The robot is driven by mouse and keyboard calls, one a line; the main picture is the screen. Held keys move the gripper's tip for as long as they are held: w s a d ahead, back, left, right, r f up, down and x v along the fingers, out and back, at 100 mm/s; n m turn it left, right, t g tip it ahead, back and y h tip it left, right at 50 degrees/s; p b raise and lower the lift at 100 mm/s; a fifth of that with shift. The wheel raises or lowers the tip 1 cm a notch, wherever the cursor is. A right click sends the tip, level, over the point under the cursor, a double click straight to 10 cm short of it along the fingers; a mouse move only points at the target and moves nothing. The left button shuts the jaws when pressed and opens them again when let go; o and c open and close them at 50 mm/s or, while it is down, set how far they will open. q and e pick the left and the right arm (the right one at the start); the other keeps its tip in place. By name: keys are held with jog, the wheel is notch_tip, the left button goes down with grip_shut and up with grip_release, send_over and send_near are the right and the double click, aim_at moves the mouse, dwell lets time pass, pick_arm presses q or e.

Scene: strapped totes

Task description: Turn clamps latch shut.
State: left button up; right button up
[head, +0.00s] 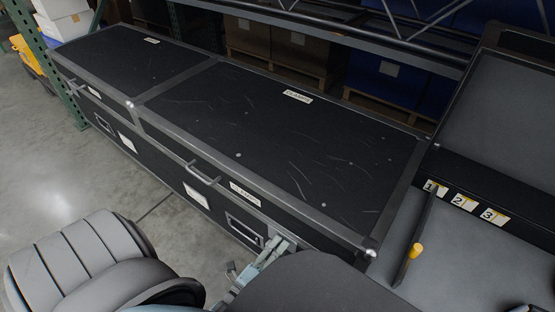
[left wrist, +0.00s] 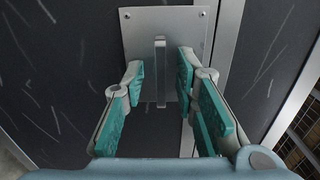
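The clamps case (head: 270,130) is a long black box with grey metal edging, a closed lid and pale labels on its lid and front that seem to read CLAMPS. In the left wrist view a square metal plate (left wrist: 140,35) on a black panel carries an upright latch bar (left wrist: 160,70). My left gripper (left wrist: 160,85) is open, with its teal-padded fingers on either side of the bar and gaps showing. In the head view my left gripper (head: 272,255) is at the case's front near its right end, partly hidden by my arm. My right gripper is not in view.
A second black case (head: 125,55) stands against its left end. Racking with crates stands behind. The concrete floor (head: 80,165) is clear in front.

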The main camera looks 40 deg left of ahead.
pick_arm(q)
jog(key=shift+s, duration=0.1)
jog(key=s, duration=1.1)
jog(key=shift+s+d, duration=0.15)
jog(key=shift+s, duration=0.25)
